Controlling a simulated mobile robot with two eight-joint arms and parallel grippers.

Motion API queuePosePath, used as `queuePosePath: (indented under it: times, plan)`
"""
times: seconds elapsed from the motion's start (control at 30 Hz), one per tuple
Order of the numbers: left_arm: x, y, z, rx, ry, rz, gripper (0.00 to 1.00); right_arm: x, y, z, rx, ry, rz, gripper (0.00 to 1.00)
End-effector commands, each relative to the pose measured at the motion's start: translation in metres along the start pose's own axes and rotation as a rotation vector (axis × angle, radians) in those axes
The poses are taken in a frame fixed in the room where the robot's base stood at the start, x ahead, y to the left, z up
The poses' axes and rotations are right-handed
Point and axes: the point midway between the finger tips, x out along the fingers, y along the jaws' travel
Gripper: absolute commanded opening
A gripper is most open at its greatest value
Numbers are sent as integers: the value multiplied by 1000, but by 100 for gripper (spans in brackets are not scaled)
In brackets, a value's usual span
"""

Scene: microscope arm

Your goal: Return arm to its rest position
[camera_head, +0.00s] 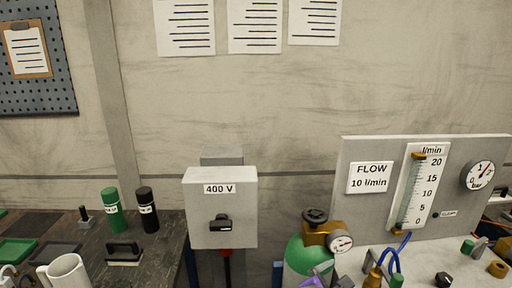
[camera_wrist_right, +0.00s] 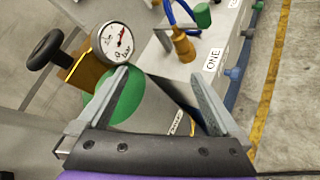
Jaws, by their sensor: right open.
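My right gripper (camera_wrist_right: 159,72) is open, with its two grey fingers apart and nothing between the tips. In the right wrist view it is near the green gas cylinder (camera_wrist_right: 125,98) with its brass valve (camera_wrist_right: 88,72) and round gauge (camera_wrist_right: 116,43). The left finger overlaps the cylinder in the picture; I cannot tell whether they touch. In the head view a purple part of my right gripper (camera_head: 315,281) shows at the bottom edge, in front of the cylinder (camera_head: 298,262). My left gripper is not in view. I see no microscope in either view.
A grey 400 V switch box (camera_head: 221,238) stands left of the cylinder. A flow panel (camera_head: 372,210) stands on the right bench. The dark left bench (camera_head: 170,232) holds green and black bottles and a white mug (camera_head: 68,272). Floor (camera_wrist_right: 273,120) is clear at right in the wrist view.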

Motion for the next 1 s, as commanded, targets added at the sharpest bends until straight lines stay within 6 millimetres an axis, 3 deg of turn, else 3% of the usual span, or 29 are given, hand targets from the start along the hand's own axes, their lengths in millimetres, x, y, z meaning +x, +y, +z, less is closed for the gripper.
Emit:
queuePosePath:
  times: [0.03, 0.2, 0.3, 0.4, 0.6, 0.83, 1.0]
  plan:
    - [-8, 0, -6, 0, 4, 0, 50, 0, -32, 4, 166, 65, -76, 100]
    - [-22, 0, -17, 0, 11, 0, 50, -18, -121, -17, 780, 252, -352, 100]
    - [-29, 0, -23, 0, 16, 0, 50, -38, -156, -35, 1134, 322, -521, 100]
    - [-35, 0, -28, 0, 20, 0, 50, -56, -177, -51, 1432, 363, -670, 100]
    - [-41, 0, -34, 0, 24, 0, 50, -78, -190, -69, 1769, 395, -852, 100]
    - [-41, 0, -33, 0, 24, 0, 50, -80, -191, -73, 1819, 399, -882, 100]
    - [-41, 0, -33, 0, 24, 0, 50, -80, -191, -73, 1816, 399, -881, 69]
